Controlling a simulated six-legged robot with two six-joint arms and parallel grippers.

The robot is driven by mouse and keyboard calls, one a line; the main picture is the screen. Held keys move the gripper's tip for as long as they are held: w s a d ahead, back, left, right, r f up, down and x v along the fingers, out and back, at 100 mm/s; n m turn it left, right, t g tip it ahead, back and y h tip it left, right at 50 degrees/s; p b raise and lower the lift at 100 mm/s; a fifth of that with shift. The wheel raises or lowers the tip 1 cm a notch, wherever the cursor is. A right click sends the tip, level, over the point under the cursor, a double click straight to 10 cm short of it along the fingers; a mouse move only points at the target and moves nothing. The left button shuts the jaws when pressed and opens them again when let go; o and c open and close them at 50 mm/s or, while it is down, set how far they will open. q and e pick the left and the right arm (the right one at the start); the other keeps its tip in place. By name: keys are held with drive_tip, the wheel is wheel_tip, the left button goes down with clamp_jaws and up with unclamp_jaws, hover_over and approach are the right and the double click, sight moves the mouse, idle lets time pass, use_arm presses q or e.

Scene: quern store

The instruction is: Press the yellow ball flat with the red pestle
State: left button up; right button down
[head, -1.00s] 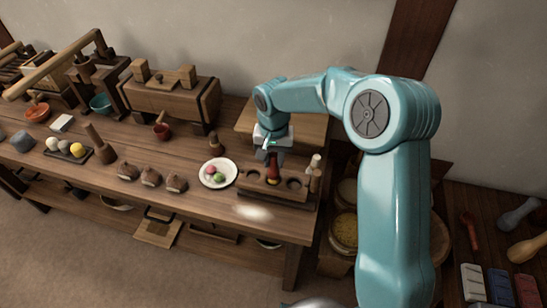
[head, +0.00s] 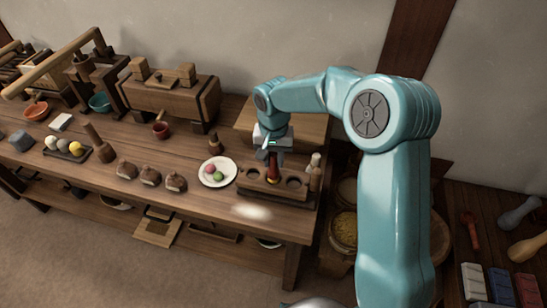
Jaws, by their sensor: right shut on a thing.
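The yellow ball (head: 76,148) sits at the right end of a small dark tray (head: 67,156) on the left part of the bench, beside paler balls. The red pestle (head: 273,173) stands upright in a wooden rack (head: 256,186) with round holes at the bench's right end. My right gripper (head: 272,157) points down over the rack and is shut on the top of the red pestle. The pestle's lower end is hidden in the rack. My left gripper is not in view.
A white plate (head: 231,168) with a pink and a green ball lies just left of the rack. A wooden chest (head: 170,97) stands behind.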

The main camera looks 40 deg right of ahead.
drive_tip(key=shift+f, duration=0.1)
drive_tip(key=shift+f+b, duration=0.1)
drive_tip(key=shift+b, duration=0.2)
drive_tip(key=shift+f+b, duration=0.45)
drive_tip(key=shift+b, duration=0.05)
idle(0.5)
drive_tip(key=shift+r, duration=0.1)
idle(0.7)
drive_tip(key=shift+r+p, duration=2.85)
drive_tip(key=shift+r, duration=0.9)
drive_tip(key=shift+s, duration=0.1)
